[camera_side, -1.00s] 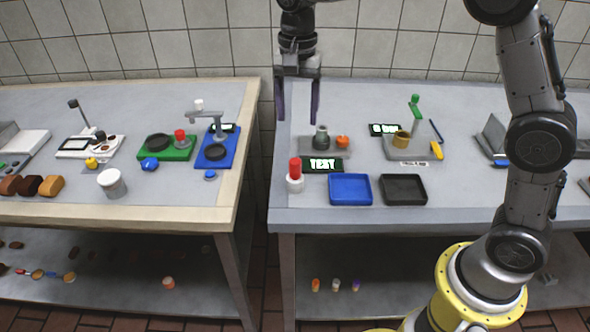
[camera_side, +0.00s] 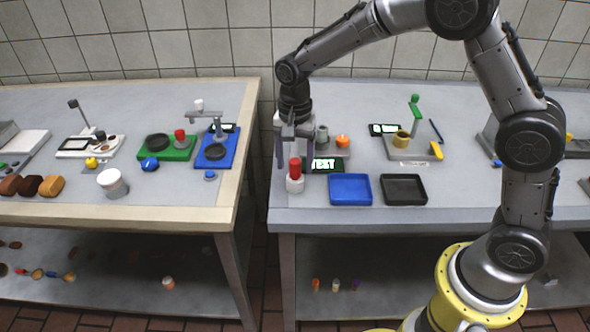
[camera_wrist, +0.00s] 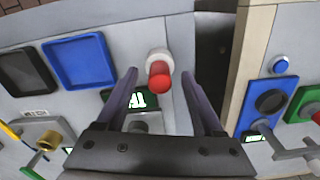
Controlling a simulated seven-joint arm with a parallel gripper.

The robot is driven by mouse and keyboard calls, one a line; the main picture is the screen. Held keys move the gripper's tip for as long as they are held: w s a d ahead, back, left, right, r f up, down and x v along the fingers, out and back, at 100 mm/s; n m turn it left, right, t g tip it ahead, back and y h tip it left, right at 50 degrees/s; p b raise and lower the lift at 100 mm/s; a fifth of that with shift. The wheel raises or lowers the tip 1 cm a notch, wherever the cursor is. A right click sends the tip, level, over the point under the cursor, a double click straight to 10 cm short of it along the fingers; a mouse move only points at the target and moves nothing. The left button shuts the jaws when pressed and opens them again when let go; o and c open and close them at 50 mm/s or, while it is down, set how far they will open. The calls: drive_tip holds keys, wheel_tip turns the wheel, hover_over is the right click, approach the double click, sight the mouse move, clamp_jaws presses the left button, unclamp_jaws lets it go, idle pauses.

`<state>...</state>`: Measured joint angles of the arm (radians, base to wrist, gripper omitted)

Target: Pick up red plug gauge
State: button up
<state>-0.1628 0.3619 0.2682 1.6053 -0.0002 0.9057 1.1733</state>
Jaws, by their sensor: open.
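The red plug gauge (camera_side: 295,168) stands upright in a white round holder (camera_side: 295,184) near the left front of the right table. In the wrist view the red plug gauge (camera_wrist: 159,75) shows between and just beyond the fingertips, with the white holder (camera_wrist: 159,54) under it. My gripper (camera_side: 293,168) is open and empty, its fingers pointing down around or just behind the gauge; the side view does not settle the depth. In the wrist view my gripper (camera_wrist: 160,82) has one finger on each side of the gauge, with gaps to both.
A blue tray (camera_side: 350,203) and a black tray (camera_side: 404,202) lie to the right. A grey fixture (camera_side: 322,136) and an orange knob (camera_side: 343,142) stand behind. The table's left edge and a gap are close by.

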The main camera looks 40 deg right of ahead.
drive_tip(key=shift+f, duration=0.2)
clamp_jaws()
drive_tip(key=shift+r, duration=0.15)
idle(0.3)
